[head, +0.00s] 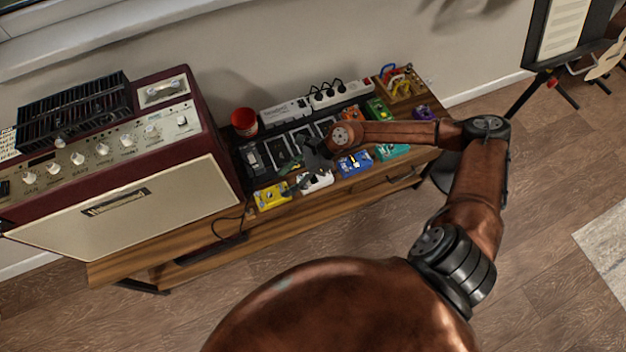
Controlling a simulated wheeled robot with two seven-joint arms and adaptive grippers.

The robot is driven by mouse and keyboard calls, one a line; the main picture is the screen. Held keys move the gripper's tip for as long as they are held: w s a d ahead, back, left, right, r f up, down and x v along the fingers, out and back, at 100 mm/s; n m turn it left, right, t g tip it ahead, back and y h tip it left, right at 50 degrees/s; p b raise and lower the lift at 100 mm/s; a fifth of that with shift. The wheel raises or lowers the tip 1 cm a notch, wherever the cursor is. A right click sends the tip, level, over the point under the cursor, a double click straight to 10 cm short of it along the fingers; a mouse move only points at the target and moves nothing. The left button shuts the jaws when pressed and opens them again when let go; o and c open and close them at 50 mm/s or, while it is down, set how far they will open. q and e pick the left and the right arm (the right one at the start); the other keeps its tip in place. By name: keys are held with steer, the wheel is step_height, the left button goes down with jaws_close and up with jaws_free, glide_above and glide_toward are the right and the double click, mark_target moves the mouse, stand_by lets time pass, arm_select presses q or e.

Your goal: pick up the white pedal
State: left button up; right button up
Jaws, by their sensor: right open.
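The white pedal (317,182) sits near the front edge of the wooden bench, between a yellow pedal and a blue pedal. My right arm reaches in from the right, and my right gripper (297,180) is just above and to the left of the white pedal. The gripper is open, and its dark fingers partly cover the pedal. Whether a finger touches the pedal I cannot tell. My left gripper is not in view.
The yellow pedal (271,196) and blue pedal (354,163) stand close on either side. A teal pedal (392,151) is farther right. A large amplifier (150,205) fills the bench's left. A red cup (244,122) and power strip (328,93) are behind.

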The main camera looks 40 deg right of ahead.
mark_target(314, 178)
steer(key=d+n+h, duration=0.1)
steer(key=d, duration=0.3)
steer(key=s+d+f+n+g+h, duration=0.1)
steer(key=d, duration=0.3)
steer(key=d+g+h, duration=0.1)
steer(key=d, duration=0.3)
steer(key=shift+s+f+n+h, duration=0.25)
steer(key=shift+n+h, duration=0.15)
steer(key=shift+d+f, duration=0.2)
steer(key=shift+f, duration=0.1)
steer(key=shift+b+x, duration=0.5)
steer(key=shift+x, duration=0.75)
steer(key=x, duration=0.2)
steer(key=b+x, duration=0.1)
steer(key=x, duration=0.1)
steer(key=shift+s+a+b, duration=0.15)
steer(key=shift+s+b, duration=0.1)
steer(key=shift+b, duration=0.05)
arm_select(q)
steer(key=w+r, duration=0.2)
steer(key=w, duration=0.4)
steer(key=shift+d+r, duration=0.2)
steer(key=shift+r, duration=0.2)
arm_select(e)
steer(key=shift+a+f, duration=0.15)
steer(key=shift+f, duration=0.1)
steer(key=shift+c, duration=0.5)
steer(key=c, duration=1.1)
